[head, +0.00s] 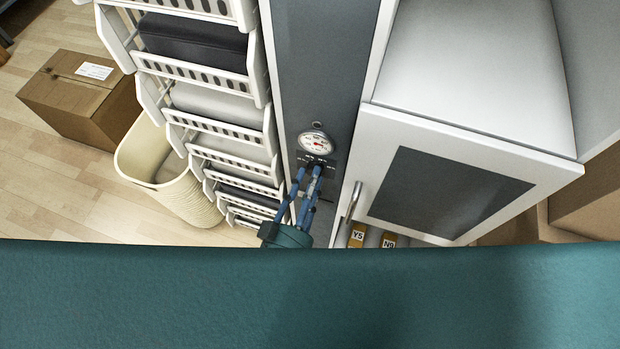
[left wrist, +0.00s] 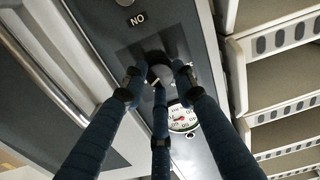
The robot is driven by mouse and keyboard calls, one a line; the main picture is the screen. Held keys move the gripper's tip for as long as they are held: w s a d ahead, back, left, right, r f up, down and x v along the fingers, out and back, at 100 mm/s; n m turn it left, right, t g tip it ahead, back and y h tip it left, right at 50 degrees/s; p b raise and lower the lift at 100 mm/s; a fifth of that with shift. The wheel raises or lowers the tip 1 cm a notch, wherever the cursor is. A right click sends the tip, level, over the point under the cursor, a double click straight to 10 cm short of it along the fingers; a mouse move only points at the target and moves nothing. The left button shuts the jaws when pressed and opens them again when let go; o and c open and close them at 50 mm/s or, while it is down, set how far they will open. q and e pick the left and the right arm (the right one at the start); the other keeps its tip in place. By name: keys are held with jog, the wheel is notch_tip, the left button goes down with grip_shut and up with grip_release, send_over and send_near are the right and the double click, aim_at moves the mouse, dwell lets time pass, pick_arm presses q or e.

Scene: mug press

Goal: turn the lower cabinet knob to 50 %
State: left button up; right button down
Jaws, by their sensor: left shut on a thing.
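A dark round knob (left wrist: 160,73) sits on the grey cabinet front (head: 322,60), beside a white dial gauge (head: 316,142). The gauge also shows in the left wrist view (left wrist: 183,117), its needle too small to read exactly. My left gripper (head: 312,170) reaches up to the panel just below the gauge. Its blue fingers close around the knob in the left wrist view (left wrist: 160,80), with fingertips on several sides of it. In the head view the fingers mostly hide the knob. Its setting cannot be read. My right gripper is not in view.
A white cabinet with a dark door panel (head: 446,192) and a metal handle (head: 353,200) stands close on the right. White slotted bins (head: 215,80) line the left side. A cream basket (head: 165,175) and cardboard box (head: 80,98) stand on the floor.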

pick_arm(q)
jog(key=shift+s+d+f+n, duration=0.1)
jog(key=shift+f+n, duration=0.1)
jog(key=shift+n, duration=1.6)
jog(key=shift+s+f+n, duration=0.1)
jog(key=shift+f+n, duration=0.1)
jog(key=shift+n, duration=1.6)
jog(key=o, duration=1.2)
jog(key=shift+c, duration=0.2)
jog(key=shift+r, duration=0.15)
jog(key=shift+w, duration=0.1)
jog(key=v, duration=1.2)
